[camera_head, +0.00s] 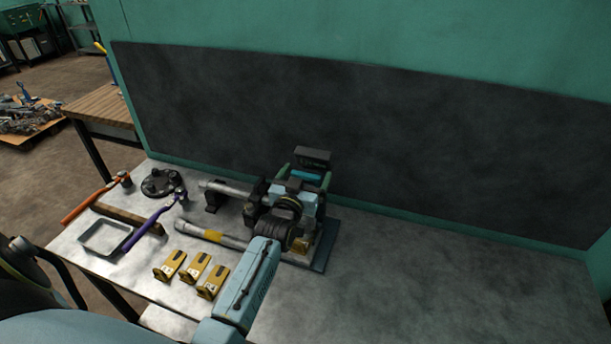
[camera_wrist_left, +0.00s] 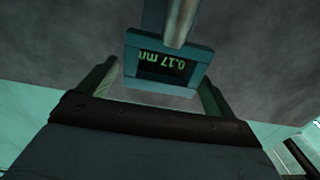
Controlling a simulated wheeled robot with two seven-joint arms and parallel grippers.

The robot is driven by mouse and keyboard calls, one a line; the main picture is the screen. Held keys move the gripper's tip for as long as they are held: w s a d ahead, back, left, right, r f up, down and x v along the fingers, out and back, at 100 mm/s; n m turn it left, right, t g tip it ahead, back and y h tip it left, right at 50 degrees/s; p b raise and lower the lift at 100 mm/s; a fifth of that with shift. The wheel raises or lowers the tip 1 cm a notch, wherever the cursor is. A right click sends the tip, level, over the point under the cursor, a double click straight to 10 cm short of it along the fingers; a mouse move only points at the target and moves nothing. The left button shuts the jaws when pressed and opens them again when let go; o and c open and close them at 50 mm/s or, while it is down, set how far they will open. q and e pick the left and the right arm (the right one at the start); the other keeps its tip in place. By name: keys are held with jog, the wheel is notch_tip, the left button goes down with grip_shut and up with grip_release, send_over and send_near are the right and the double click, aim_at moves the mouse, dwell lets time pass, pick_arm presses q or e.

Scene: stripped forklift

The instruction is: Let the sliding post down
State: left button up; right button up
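A dark box with a display (camera_head: 313,156) stands up at the back of a bench fixture. In the left wrist view, a teal-framed display box (camera_wrist_left: 168,68) reads 0.17 with a unit partly cut off. A pale round post (camera_wrist_left: 180,22) runs up past it, and I take this for the sliding post. My left gripper (camera_head: 306,180) is at the fixture, by the display. In the left wrist view, its fingers (camera_wrist_left: 158,85) are spread, one on each side of the display box. I cannot tell whether they touch it. My right gripper is not in view.
The fixture's dark base plate (camera_head: 323,262) sits on the grey bench. Left of it lie several yellow brackets (camera_head: 195,268), an orange-handled tool (camera_head: 88,202), a purple-handled tool (camera_head: 152,226) and a tray (camera_head: 105,238). A dark panel (camera_head: 420,130) rises behind. The bench's right side is clear.

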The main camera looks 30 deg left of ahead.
pick_arm(q)
jog(key=v, duration=1.3)
jog(key=shift+s+b, duration=0.2)
jog(key=shift+b, duration=0.15)
jog(key=shift+f, duration=0.1)
